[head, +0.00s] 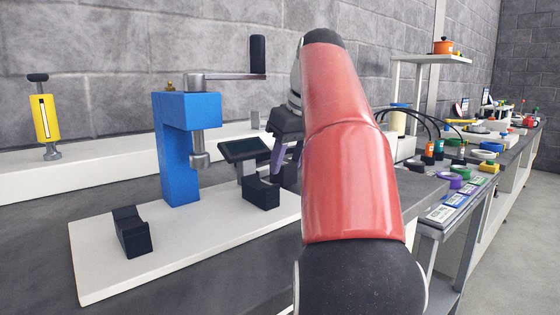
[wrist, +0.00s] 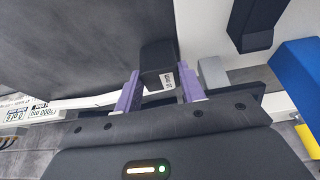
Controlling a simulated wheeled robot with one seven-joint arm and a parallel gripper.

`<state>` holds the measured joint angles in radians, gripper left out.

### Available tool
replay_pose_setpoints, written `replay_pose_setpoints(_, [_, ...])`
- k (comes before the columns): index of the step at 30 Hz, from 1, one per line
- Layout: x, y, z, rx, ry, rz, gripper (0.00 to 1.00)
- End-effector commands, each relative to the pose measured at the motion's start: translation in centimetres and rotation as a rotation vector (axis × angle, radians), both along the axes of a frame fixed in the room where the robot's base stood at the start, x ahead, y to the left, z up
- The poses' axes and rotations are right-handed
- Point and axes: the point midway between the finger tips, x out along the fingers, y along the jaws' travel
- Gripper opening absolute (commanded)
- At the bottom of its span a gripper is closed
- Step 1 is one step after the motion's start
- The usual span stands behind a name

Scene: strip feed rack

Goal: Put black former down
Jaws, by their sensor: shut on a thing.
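In the wrist view the held former (wrist: 157,62) sits between the fingertips (wrist: 160,90) and shows a small white label. I cannot tell whether its underside touches a surface.
A blue press (head: 178,150) with a crank handle stands on the board between the two blocks. A yellow gauge (head: 44,117) stands on the back ledge. The board's front middle is clear.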

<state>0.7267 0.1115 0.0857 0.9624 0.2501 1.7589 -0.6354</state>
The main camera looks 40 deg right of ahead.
Motion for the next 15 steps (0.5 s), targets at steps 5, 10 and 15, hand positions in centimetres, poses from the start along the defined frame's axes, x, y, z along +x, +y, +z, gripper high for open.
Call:
replay_pose_setpoints(5, [0.22, -0.37, -0.29, 0.001, 0.000, 0.000, 0.18])
replay_pose_setpoints(10, [0.21, -0.35, -0.33, 0.001, 0.000, 0.000, 0.18])
replay_pose_setpoints(15, [0.18, -0.34, -0.81, 0.001, 0.000, 0.000, 0.41])
